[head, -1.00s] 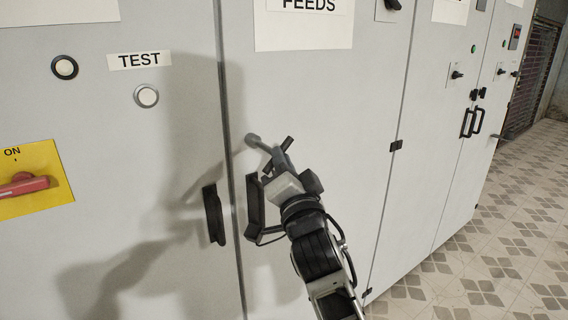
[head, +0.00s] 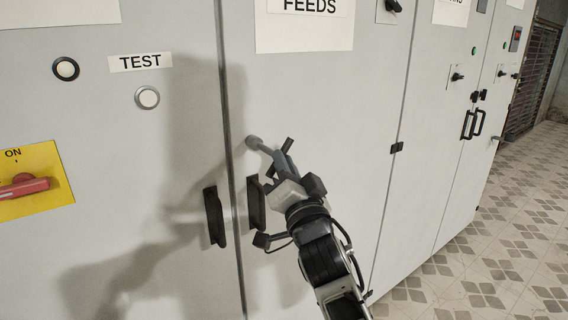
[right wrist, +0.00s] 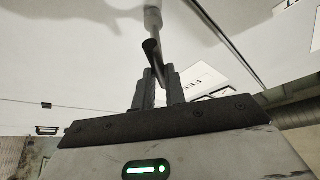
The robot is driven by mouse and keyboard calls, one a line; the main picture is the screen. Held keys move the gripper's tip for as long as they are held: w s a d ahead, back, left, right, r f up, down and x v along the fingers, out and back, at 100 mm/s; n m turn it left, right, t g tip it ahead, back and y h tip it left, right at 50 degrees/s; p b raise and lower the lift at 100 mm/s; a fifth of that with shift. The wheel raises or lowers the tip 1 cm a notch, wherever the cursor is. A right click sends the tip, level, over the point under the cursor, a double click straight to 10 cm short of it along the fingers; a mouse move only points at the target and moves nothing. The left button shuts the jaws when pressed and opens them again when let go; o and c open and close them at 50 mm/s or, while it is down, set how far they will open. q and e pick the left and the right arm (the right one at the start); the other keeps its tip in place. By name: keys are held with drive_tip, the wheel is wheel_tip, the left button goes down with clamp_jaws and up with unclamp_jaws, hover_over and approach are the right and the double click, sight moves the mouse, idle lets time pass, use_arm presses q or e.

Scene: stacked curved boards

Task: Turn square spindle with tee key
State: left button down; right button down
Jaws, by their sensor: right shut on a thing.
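The tee key (head: 262,147) has a grey shaft and a dark crossbar. Its grey head is at the cabinet door, near the seam between two doors. My right gripper (head: 283,166) is shut on the tee key near its crossbar. In the right wrist view the key's shaft (right wrist: 152,20) runs up from between the fingers of the gripper (right wrist: 160,88) to the door. The square spindle is not visible; the key's head covers that spot, and I cannot tell how far it is seated. My left gripper is not in view.
Two black door handles, left (head: 214,216) and right (head: 256,203), flank the seam just below the key, close to my right wrist. A red switch on a yellow plate (head: 38,195) is at the left. Tiled floor (head: 500,250) is open at the right.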

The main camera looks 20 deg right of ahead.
drive_tip(key=shift+s, duration=0.1)
drive_tip(key=shift+s+d, duration=0.1)
drive_tip(key=shift+s, duration=0.1)
idle(0.4)
drive_tip(key=shift+s+d+p, duration=0.15)
drive_tip(key=shift+s+p, duration=0.25)
drive_tip(key=shift+p, duration=0.1)
idle(0.5)
drive_tip(key=shift+s+d, duration=0.1)
drive_tip(key=shift+s, duration=0.25)
idle(0.7)
drive_tip(key=shift+s+d+p, duration=0.15)
drive_tip(key=shift+s+p, duration=0.25)
drive_tip(key=shift+p, duration=0.1)
drive_tip(key=s+d+p, duration=0.2)
drive_tip(key=s+d, duration=0.3)
drive_tip(key=s, duration=0.9)
drive_tip(key=shift+p, duration=0.3)
drive_tip(key=shift+s+d, duration=0.1)
